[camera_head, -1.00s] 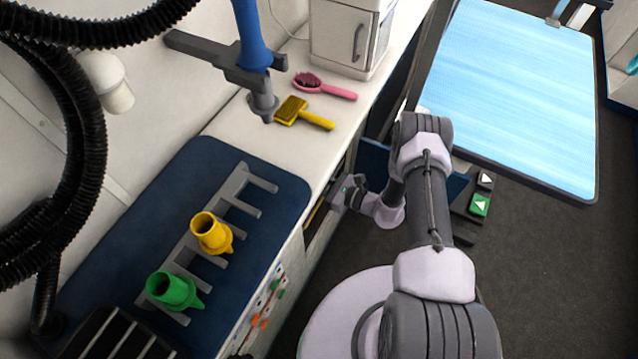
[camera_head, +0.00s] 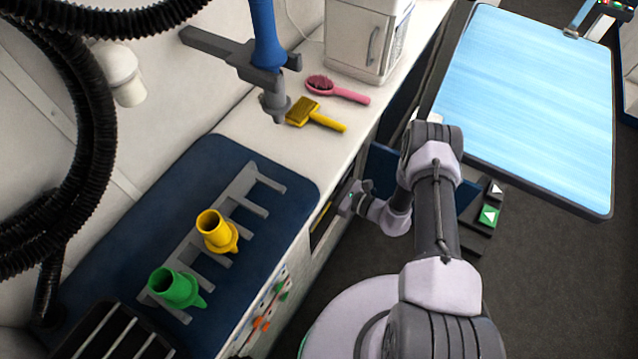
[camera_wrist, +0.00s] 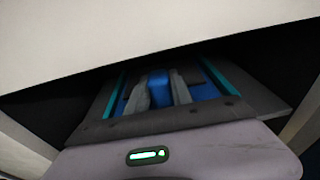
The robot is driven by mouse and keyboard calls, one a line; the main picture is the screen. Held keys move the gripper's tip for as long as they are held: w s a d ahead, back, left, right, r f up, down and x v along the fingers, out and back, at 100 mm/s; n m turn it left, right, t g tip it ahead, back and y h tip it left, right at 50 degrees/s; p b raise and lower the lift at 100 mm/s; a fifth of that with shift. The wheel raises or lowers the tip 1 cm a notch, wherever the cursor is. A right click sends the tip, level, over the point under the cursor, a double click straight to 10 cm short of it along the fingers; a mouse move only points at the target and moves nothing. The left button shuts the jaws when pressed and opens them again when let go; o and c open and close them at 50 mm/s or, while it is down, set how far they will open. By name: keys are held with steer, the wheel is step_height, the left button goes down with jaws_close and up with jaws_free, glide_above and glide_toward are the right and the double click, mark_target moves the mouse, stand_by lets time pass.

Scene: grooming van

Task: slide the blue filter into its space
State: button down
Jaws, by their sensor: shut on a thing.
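My gripper (camera_wrist: 158,82) is in the wrist view, its two grey fingers shut on a blue part, which I take to be the blue filter (camera_wrist: 206,92). The blue shows between and beside the fingers, with teal strips along both sides. It lies under a pale overhanging edge, with dark space around it; its far end is hidden. In the head view my gripper (camera_head: 348,197) is low at the counter's side, by an opening (camera_head: 324,220) in the cabinet front. The filter cannot be made out there.
A dark blue panel (camera_head: 384,166) stands out beside my arm. The counter (camera_head: 262,128) above carries a pink brush (camera_head: 345,94), a yellow brush (camera_head: 318,116) and a rack with yellow (camera_head: 214,230) and green (camera_head: 173,288) nozzles. A light-blue-topped table (camera_head: 530,100) stands right.

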steer(key=c, duration=1.1)
jaws_free()
steer(key=shift+o, duration=0.2)
steer(key=p+v, duration=0.5)
steer(key=v, duration=1.3)
steer(key=w+a+r+n+g, duration=0.1)
steer(key=a+r+n+g, duration=0.2)
steer(key=r, duration=0.5)
steer(key=w+r+n+g+h, duration=0.1)
steer(key=r+n+g, duration=0.25)
steer(key=r, duration=0.45)
steer(key=a+r+n+g, duration=0.2)
steer(key=r+n, duration=0.3)
steer(key=r, duration=0.4)
steer(key=s+a+r+n+t+h, duration=0.2)
steer(key=s+r+n+h, duration=0.3)
steer(key=s+r, duration=0.3)
steer(key=s+a+r+n+t+h, duration=0.2)
steer(key=s+r+n+h, duration=0.2)
steer(key=s+r, duration=0.4)
step_height(320, 180, up, 4)
steer(key=shift+s+r+n+h, duration=0.15)
steer(key=shift+r+n+h, duration=0.1)
steer(key=shift+n+h, duration=0.15)
